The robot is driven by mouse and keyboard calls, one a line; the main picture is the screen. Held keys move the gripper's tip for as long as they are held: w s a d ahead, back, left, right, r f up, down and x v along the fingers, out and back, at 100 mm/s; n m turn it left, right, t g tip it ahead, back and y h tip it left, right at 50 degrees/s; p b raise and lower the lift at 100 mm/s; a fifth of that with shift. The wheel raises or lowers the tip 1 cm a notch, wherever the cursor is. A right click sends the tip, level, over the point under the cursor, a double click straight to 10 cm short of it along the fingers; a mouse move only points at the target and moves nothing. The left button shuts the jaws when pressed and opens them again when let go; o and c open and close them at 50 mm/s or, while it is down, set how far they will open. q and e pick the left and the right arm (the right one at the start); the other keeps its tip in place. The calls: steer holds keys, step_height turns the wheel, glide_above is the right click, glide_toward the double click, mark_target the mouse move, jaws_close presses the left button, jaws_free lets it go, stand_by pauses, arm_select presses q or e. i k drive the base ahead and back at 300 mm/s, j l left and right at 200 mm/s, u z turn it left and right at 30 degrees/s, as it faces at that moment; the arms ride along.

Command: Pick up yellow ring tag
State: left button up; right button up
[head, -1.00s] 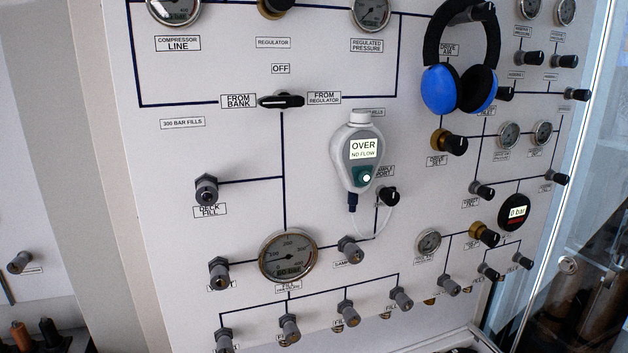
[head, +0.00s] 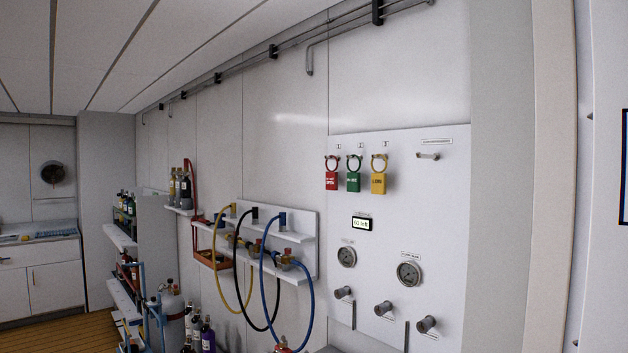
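The yellow ring tag (head: 378,183) hangs by its ring from a small hook on a white wall panel (head: 440,200), right of the middle of the head view. It is the rightmost of three hanging tags. A green ring tag (head: 353,181) hangs just left of it, and a red ring tag (head: 331,180) hangs left of the green one. Each has a ring at the top and a block with small lettering below. Neither of my grippers shows in the head view.
Below the tags are a small lit display (head: 361,224), two gauges (head: 409,273) and several knobs (head: 383,308). To the left, a white shelf (head: 300,236) carries looping yellow, black and blue hoses. A grey cylinder (head: 172,318) stands at lower left. Wooden floor (head: 70,330) shows clear there.

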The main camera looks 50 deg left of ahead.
mark_target(378, 179)
steer(key=u, duration=1.3)
